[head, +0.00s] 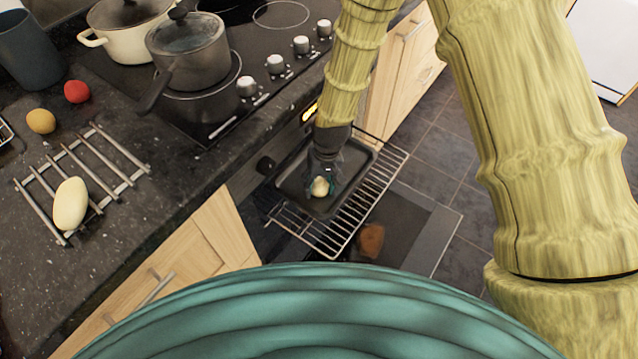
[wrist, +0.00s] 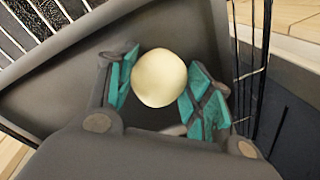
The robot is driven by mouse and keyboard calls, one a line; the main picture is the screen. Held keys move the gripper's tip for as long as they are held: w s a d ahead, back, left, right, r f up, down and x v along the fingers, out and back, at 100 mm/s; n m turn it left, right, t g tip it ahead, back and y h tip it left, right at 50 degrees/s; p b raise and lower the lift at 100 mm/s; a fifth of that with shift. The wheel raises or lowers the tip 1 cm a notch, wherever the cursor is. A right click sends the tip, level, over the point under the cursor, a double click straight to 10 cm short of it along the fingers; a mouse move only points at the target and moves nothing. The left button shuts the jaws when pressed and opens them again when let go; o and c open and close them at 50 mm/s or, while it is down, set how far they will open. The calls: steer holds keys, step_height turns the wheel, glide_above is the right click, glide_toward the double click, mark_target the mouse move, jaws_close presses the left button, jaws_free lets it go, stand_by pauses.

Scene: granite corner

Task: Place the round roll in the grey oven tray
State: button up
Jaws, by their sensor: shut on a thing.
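The round roll (wrist: 159,78) is pale cream and sits between the teal pads of my gripper (wrist: 158,92) in the wrist view. My gripper is shut on it. In the head view the roll (head: 320,187) shows below my gripper (head: 326,178), over the grey oven tray (head: 292,184). The tray rests on a wire oven rack and also fills much of the wrist view (wrist: 190,30). I cannot tell whether the roll touches the tray floor.
The wire rack (head: 372,195) sticks out from the oven below the counter. A long pale roll (head: 70,204) lies on a metal trivet (head: 125,150) on the counter. A yellow thing (head: 41,121) and a red one (head: 77,91) lie nearby. Pots (head: 188,50) stand on the hob.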

mark_target(324, 183)
steer(key=shift+f, duration=0.15)
steer(key=o, duration=1)
steer(key=r, duration=0.4)
steer(key=d+r, duration=0.1)
steer(key=r, duration=0.7)
steer(key=shift+w+d+r, duration=0.15)
steer(key=shift+d, duration=0.05)
